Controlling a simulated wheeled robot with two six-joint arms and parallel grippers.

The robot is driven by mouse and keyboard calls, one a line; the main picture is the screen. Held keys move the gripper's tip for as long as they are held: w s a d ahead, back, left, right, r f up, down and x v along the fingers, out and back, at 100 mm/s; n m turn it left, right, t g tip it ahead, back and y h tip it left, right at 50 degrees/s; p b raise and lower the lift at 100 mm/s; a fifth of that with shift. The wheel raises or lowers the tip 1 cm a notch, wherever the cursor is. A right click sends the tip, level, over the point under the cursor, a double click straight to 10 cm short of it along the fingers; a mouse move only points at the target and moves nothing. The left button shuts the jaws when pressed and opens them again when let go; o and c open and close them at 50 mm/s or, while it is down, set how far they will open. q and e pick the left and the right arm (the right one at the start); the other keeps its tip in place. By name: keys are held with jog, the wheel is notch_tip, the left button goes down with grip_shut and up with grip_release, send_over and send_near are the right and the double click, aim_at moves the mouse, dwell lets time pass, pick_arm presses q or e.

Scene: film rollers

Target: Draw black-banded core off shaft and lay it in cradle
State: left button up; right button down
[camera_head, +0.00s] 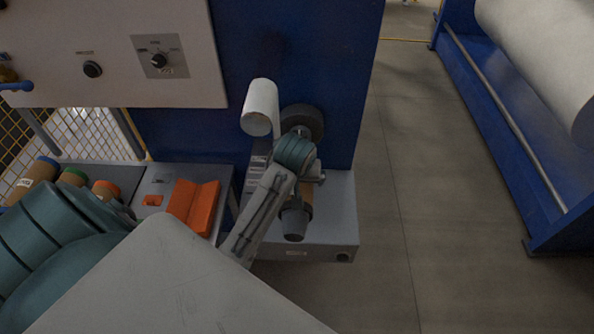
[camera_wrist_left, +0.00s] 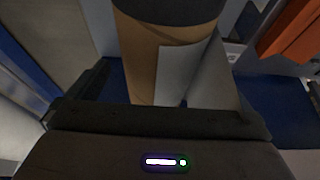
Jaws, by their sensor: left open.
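A brown core (camera_head: 306,198) sits on the machine's shaft in the head view, mostly hidden behind my left arm. A dark grey end piece (camera_head: 294,222) shows below it; I cannot tell if that is the band or the shaft's tip. In the left wrist view the brown core (camera_wrist_left: 138,55) stands close ahead, with a dark band (camera_wrist_left: 165,9) at the top and a pale loose flap (camera_wrist_left: 185,72) on its side. My left gripper (camera_wrist_left: 165,98) is open, with the core in front of its jaws. The orange cradle (camera_head: 193,205) is empty, left of the shaft. The right gripper is out of view.
Cores with blue, green and orange ends (camera_head: 105,189) lie at the left. A white roll (camera_head: 260,108) sticks out above the shaft. A blue machine wall (camera_head: 290,50) stands behind. The floor (camera_head: 440,200) at right is clear.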

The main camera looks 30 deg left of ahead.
pick_arm(q)
jog(key=x, duration=0.3)
jog(key=shift+w+a+f+p, duration=0.1)
jog(key=shift+w+f+p, duration=0.05)
jog(key=shift+f+p, duration=0.2)
jog(key=shift+f, duration=0.1)
jog(key=shift+c, duration=0.4)
jog(key=c, duration=1.1)
jog(key=shift+w, duration=0.1)
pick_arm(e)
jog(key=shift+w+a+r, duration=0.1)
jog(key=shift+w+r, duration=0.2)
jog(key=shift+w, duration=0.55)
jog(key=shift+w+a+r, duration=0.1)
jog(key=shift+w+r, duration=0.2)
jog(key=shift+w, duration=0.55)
